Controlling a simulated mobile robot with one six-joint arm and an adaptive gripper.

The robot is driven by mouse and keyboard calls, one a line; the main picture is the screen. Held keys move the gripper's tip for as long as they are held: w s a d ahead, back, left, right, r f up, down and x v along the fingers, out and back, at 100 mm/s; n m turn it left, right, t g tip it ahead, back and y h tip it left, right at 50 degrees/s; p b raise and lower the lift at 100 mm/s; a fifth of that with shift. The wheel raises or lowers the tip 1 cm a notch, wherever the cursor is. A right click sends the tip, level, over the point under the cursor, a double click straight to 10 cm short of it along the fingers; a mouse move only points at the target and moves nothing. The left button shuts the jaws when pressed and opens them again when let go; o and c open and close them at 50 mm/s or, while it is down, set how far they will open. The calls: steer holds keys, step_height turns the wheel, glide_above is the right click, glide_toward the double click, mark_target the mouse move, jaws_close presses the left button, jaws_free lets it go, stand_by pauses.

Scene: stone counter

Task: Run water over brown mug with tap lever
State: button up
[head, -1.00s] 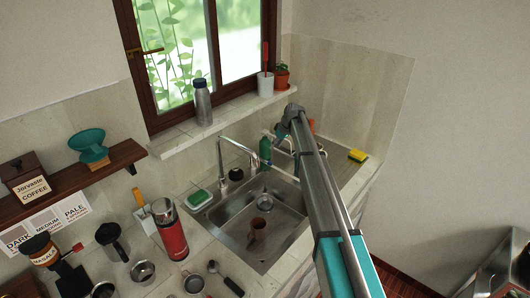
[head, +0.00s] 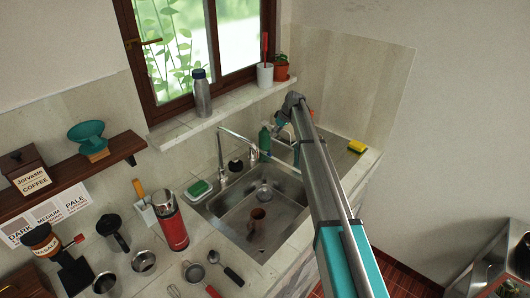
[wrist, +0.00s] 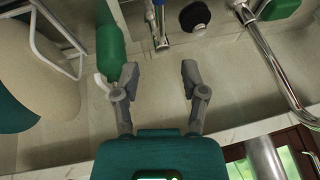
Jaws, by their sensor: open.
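The brown mug (head: 258,217) sits in the steel sink basin, near its middle. The tap (head: 222,155) rises behind the sink's left part, its curved spout reaching over the basin. In the wrist view the chrome spout (wrist: 275,62) is at the right. A slim chrome piece with a blue mark, apparently the tap lever (wrist: 160,22), is at the top, beyond and between my fingertips. My gripper (wrist: 158,76) is open and empty above the counter strip behind the sink, apart from that piece. In the head view my gripper (head: 281,127) is partly hidden by my arm.
A green bottle (wrist: 111,48) stands close beside my left finger. A black round item (wrist: 195,16) is near the lever. A sponge on a dish (head: 199,189) lies left of the sink. A steel bottle (head: 202,95) stands on the sill. A red flask (head: 171,225) stands on the counter.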

mark_target(260, 150)
steer(key=shift+b+x, duration=5.45)
steer(key=shift+x, duration=0.8)
jaws_close()
